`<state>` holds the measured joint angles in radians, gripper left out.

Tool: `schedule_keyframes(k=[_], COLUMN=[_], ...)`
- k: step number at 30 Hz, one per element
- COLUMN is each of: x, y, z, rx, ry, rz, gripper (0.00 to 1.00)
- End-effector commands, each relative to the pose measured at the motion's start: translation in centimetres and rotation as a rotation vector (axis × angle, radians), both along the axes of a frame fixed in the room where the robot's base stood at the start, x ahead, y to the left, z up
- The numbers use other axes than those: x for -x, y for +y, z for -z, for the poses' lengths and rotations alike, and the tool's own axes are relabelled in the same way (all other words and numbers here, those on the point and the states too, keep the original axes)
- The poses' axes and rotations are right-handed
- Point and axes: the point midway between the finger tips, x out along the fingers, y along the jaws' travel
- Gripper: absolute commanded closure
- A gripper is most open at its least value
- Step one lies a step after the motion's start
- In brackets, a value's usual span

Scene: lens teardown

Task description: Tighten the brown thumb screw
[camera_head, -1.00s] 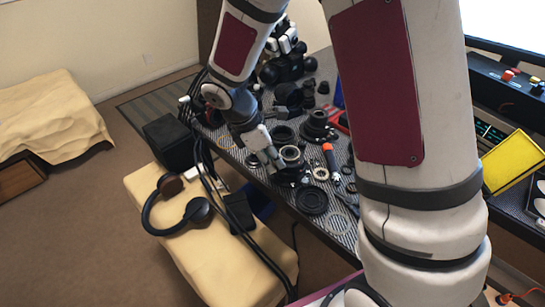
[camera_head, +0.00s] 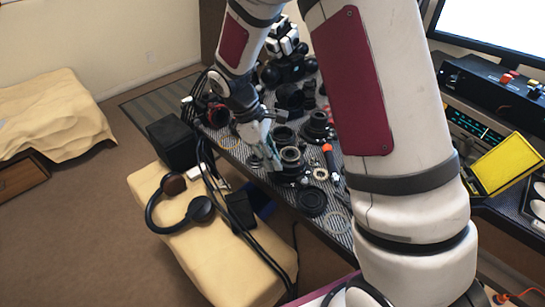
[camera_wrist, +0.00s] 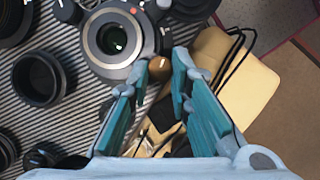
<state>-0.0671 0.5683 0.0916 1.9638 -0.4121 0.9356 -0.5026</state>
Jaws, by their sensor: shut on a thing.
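The brown thumb screw (camera_wrist: 159,66) sits at the lower right edge of a dark round lens body (camera_wrist: 113,46), which has a pale inner ring and a dark centre opening. My gripper (camera_wrist: 161,60) has its teal-lined fingers on either side of the screw and is shut on it. In the head view my gripper (camera_head: 272,160) reaches down at the left side of the lens body (camera_head: 290,155). The screw is too small and hidden to make out there.
The ribbed mat holds several lens rings and barrels, including a dark ring (camera_wrist: 38,78) and a flat black ring (camera_head: 312,202). An orange-tipped tool (camera_head: 328,154) lies right of the lens. Black cables and headphones (camera_head: 200,209) are on the cream-covered bench near the table edge.

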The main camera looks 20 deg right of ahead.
Motion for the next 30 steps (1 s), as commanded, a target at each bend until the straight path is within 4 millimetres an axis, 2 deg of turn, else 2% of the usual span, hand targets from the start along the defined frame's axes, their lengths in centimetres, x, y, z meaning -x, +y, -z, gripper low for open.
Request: schedule_keyframes(k=[9, 10, 12, 23, 30], x=[0.0, 0.0, 0.0, -0.1, -0.6], y=[0.0, 0.0, 0.0, 0.0, 0.6], z=[0.0, 0.0, 0.0, -0.1, -2.0], rx=[-0.001, 0.000, 0.000, 0.001, 0.000], ry=[-0.001, -0.002, -0.001, -0.001, -0.004], rz=[0.001, 0.001, 0.000, 0.001, 0.000], gripper=[1.00, 0.77, 0.61, 0.60, 0.60])
